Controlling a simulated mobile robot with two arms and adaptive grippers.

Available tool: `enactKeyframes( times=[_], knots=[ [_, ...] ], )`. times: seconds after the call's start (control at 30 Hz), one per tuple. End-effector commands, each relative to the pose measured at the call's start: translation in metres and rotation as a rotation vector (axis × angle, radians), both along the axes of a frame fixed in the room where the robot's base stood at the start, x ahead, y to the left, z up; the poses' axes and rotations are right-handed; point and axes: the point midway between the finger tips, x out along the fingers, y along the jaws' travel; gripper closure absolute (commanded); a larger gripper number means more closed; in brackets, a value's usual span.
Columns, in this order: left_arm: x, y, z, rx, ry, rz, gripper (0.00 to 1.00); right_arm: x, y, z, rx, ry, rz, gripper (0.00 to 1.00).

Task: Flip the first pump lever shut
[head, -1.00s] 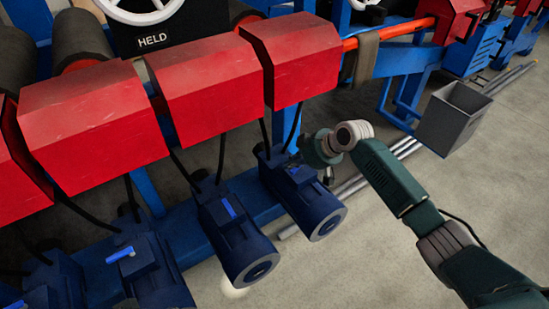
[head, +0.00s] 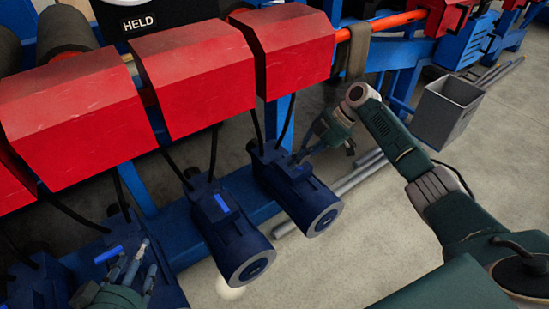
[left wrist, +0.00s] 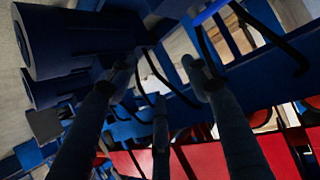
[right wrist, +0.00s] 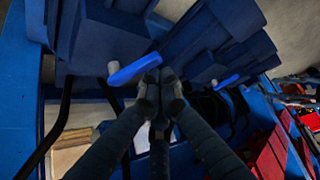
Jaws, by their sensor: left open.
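A row of blue pumps sits under red housings; which is first is not marked. The rightmost pump (head: 297,188) has my right gripper (head: 300,157) at its top. In the right wrist view the right gripper's fingers (right wrist: 160,88) are together, tips at the end of a blue lever (right wrist: 134,69); whether they touch it is unclear. The middle pump (head: 228,235) has a blue lever (head: 221,203). My left gripper (head: 142,258) is open beside the left pump's lever (head: 108,255). A blue lever edge (left wrist: 210,12) shows in the left wrist view, apart from the fingers.
Red housings (head: 195,80) overhang the pumps, with black hoses (head: 213,153) hanging between. Grey pipes (head: 355,178) lie on the floor at right. A grey bin (head: 447,112) stands farther right.

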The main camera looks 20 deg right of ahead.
Motion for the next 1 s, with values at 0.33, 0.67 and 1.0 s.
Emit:
enactKeyframes(
  times=[0.33,0.67,1.0],
  knots=[
    [0.003,-0.001,0.004,-0.004,-0.018,-0.001,0.51,-0.006,-0.011,-0.001,-0.003,0.000,-0.011,1.00],
    [0.007,-0.003,0.010,-0.013,-0.054,-0.003,0.51,-0.003,-0.011,-0.001,-0.002,-0.001,-0.011,1.00],
    [0.015,-0.007,0.024,-0.029,-0.123,-0.008,0.51,-0.001,-0.010,-0.001,-0.002,-0.001,-0.010,1.00]
  ],
)
